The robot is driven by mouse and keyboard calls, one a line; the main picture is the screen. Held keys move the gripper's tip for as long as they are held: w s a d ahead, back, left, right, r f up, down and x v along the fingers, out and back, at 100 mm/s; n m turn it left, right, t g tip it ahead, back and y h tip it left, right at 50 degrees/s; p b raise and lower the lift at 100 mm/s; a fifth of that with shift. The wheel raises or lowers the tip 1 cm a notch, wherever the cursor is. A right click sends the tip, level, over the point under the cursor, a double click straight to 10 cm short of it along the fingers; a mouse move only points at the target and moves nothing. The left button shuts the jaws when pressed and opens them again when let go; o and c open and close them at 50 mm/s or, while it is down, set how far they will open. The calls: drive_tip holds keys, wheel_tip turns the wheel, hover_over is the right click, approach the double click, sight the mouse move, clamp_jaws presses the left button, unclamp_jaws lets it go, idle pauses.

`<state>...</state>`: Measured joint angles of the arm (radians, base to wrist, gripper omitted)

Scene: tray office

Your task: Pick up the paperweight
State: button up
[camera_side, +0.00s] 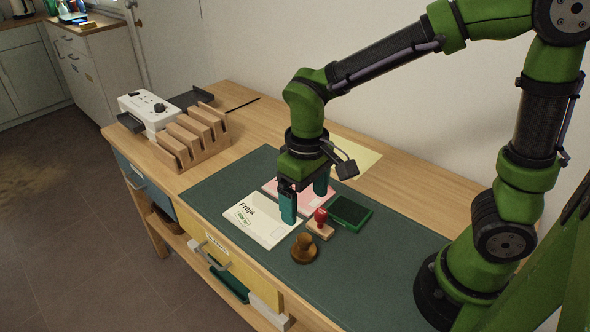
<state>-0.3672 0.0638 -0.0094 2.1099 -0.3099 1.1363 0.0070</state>
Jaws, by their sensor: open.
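The paperweight appears to be the brown, round, knobbed piece (304,249) standing upright on the dark green mat, near its front edge. My gripper (304,207) points down over the mat with its two teal fingers apart and nothing visible between them. It is behind the paperweight in the picture, above the cards, and apart from it. The near finger overlaps the right part of a white card marked "Freja" (250,222). The exact height of the fingertips above the cards is hard to tell.
A red-knobbed stamp (320,225) stands close behind the paperweight, with a green ink pad (350,212) beyond it. A pink card (285,186) lies partly under my gripper. A wooden rack (193,138) and white device (149,110) stand left. The mat's (385,265) right part is clear.

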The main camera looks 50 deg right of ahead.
sight(304, 237)
wheel_tip(304, 237, down, 14)
drive_tip(key=shift+r, duration=0.1)
drive_tip(key=c, duration=1.5)
drive_tip(key=shift+o, duration=0.2)
